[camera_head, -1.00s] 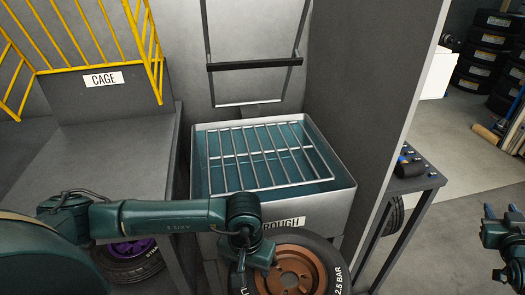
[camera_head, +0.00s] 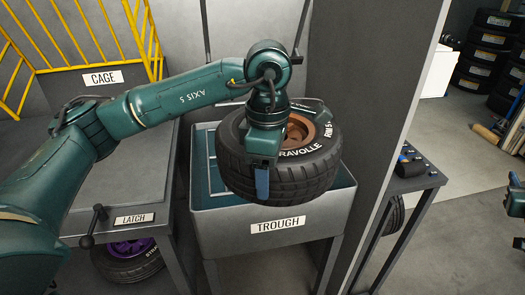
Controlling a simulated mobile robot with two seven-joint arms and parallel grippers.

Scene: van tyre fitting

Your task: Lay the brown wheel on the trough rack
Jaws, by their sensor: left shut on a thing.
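The brown wheel, a black tyre (camera_head: 305,175) with a brown rim, is tilted over the trough. My left gripper (camera_head: 264,165) is shut on its near left side. The trough (camera_head: 272,250) is a grey bin with a label on its front. The trough rack (camera_head: 211,160) is mostly hidden behind the wheel; only a bit of its left side shows. I cannot tell whether the wheel touches the rack. My right gripper is only partly in view at the right edge (camera_head: 515,195), and its fingers cannot be read.
A bench with a latch label (camera_head: 134,219) and a black-knobbed lever (camera_head: 97,217) stands left of the trough, with a purple-rimmed wheel (camera_head: 130,262) below. A grey wall panel (camera_head: 365,100) stands close on the right. A yellow cage (camera_head: 75,45) is at the back left.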

